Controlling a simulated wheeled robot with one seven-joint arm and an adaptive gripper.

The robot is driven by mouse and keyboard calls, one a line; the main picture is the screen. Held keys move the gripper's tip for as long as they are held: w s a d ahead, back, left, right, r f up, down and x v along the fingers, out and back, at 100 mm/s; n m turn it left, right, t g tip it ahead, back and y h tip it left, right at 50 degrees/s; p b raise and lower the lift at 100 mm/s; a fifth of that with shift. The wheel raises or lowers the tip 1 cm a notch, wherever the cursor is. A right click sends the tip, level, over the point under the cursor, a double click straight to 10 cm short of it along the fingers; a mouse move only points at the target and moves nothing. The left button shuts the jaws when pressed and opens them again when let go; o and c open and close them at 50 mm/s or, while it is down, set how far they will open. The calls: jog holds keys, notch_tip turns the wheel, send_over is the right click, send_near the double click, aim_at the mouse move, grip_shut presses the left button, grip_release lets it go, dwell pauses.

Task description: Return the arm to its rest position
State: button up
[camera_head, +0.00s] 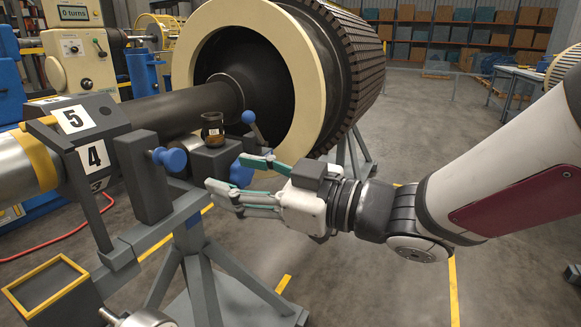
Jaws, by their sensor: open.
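My gripper (240,180) is open, with its teal-lined fingers pointing left, and I see nothing between them. My white and dark red arm reaches in from the right. The fingers are in front of the rotor stand (205,258), close to a blue knob (241,174); I cannot tell if they touch it. A small dark cup-like part (212,129) with a label stands on the stand just above and left of the fingers.
A large rotor (335,70) with a cream ring (293,52) lies behind the gripper. A lever with a blue ball (248,117) rises near the fingers. A yellow-rimmed tray (75,267) is lower left. Floor at right is open; shelves (460,35) stand far back.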

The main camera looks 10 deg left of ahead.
jog(key=w+d+f+m+t+h, duration=0.1)
jog(key=w+d+m+t+h, duration=0.3)
jog(key=d, duration=0.3)
jog(key=w+d+f+m+t+h, duration=0.1)
jog(key=w+d+m+t+h, duration=0.2)
jog(key=d+h, duration=0.35)
jog(key=s+d+f+m+g+h, duration=0.25)
jog(key=d+m+h, duration=0.2)
jog(key=d, duration=0.75)
jog(key=s+d+f+m+g+h, duration=0.35)
jog(key=s+d, duration=0.35)
jog(key=s, duration=0.3)
jog(key=s+a+f+m+g+y, duration=0.1)
jog(key=s+f+g, duration=0.15)
jog(key=s, duration=0.55)
jog(key=s+f+m+g, duration=0.1)
jog(key=s+g, duration=0.3)
jog(key=s, duration=0.5)
notch_tip(320, 180, up, 27)
jog(key=s+t+p, duration=0.1)
jog(key=t+p, duration=0.2)
jog(key=p, duration=2.2)
jog(key=shift+s+a, duration=0.15)
